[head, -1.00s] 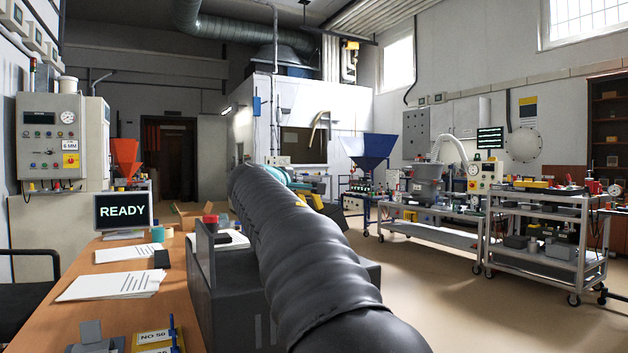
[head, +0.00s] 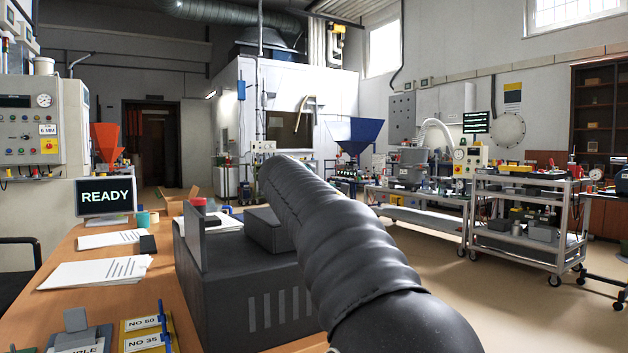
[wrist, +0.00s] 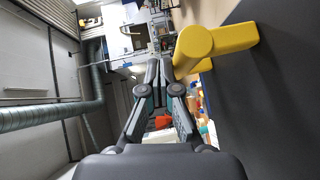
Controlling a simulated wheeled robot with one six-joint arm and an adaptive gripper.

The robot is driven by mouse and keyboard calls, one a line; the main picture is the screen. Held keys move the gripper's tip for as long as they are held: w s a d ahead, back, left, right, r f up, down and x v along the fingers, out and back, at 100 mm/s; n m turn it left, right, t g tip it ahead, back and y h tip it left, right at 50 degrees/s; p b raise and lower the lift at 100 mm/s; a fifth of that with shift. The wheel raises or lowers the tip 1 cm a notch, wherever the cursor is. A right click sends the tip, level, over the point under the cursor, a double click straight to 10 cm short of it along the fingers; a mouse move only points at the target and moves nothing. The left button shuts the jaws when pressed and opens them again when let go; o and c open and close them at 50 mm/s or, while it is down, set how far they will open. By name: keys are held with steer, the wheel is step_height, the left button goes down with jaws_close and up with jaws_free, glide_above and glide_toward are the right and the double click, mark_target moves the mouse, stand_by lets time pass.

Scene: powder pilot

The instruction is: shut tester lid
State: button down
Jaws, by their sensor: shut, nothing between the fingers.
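The tester (head: 245,285) is a dark grey box with vent slots on the desk, with a smaller raised block (head: 268,230) on top. A thin grey plate (head: 194,238) stands upright at its left side; I cannot tell whether it is the lid. My arm hides the tester's right part and my gripper in the head view. In the wrist view my gripper (wrist: 159,68) is shut and empty. A yellow handle (wrist: 215,42) on a dark panel (wrist: 275,105) is close on its right, apart from the fingers. The panel may be the tester lid.
The desk (head: 95,262) holds a READY screen (head: 105,197), papers (head: 98,273), a red-capped jar (head: 198,206) and yellow labelled cards (head: 146,332). Carts (head: 525,215) stand at the right. The floor (head: 480,290) between is clear.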

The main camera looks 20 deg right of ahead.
stand_by(0.4)
steer(key=s+a+r+p, duration=0.2)
steer(key=s+a+r, duration=0.3)
steer(key=s+r, duration=0.2)
step_height(320, 180, up, 2)
steer(key=shift+s+a+r, duration=0.1)
steer(key=shift+s+a, duration=0.1)
steer(key=shift+s, duration=0.2)
